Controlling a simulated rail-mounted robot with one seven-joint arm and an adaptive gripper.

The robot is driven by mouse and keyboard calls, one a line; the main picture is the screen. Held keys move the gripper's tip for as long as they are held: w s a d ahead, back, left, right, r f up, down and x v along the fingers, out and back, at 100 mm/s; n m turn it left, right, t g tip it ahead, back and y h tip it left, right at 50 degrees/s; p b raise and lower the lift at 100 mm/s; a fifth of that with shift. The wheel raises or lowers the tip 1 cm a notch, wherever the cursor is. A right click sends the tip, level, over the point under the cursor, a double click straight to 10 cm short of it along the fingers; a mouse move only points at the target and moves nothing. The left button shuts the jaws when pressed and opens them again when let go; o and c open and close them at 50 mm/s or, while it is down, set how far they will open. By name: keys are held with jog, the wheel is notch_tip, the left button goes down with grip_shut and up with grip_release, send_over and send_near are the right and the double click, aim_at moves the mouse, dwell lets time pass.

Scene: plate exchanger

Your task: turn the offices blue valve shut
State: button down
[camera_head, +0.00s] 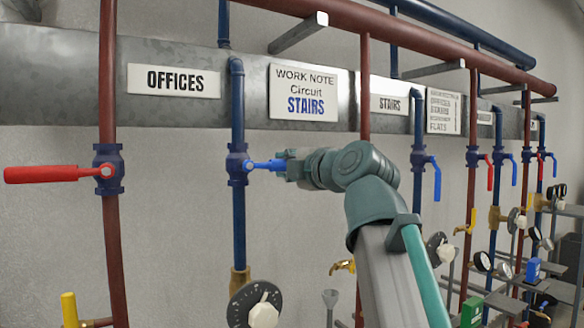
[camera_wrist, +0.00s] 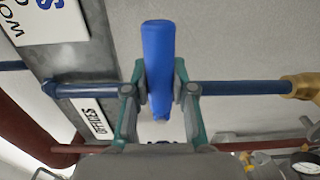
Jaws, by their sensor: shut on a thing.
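The offices blue valve (camera_head: 238,165) sits on the vertical blue pipe just right of the OFFICES sign (camera_head: 173,81). Its blue lever (camera_head: 262,165) points right, about level and square across the pipe. My gripper (camera_head: 286,166) is shut on the outer part of this lever, coming from the right. In the wrist view the lever (camera_wrist: 158,45) stands between the two fingers of my gripper (camera_wrist: 160,78), crossing the blue pipe (camera_wrist: 245,88). The lever's grip end is partly hidden by the fingers in the head view.
A red lever (camera_head: 45,174) on the red pipe at left points left. A WORK NOTE sign (camera_head: 304,92) reads "Circuit STAIRS". The stairs blue lever (camera_head: 436,178) hangs down behind my arm.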

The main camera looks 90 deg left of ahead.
jog(key=shift+r, duration=0.1)
jog(key=c, duration=0.9)
grip_release()
jog(key=shift+c, duration=0.2)
jog(key=v, duration=1.2)
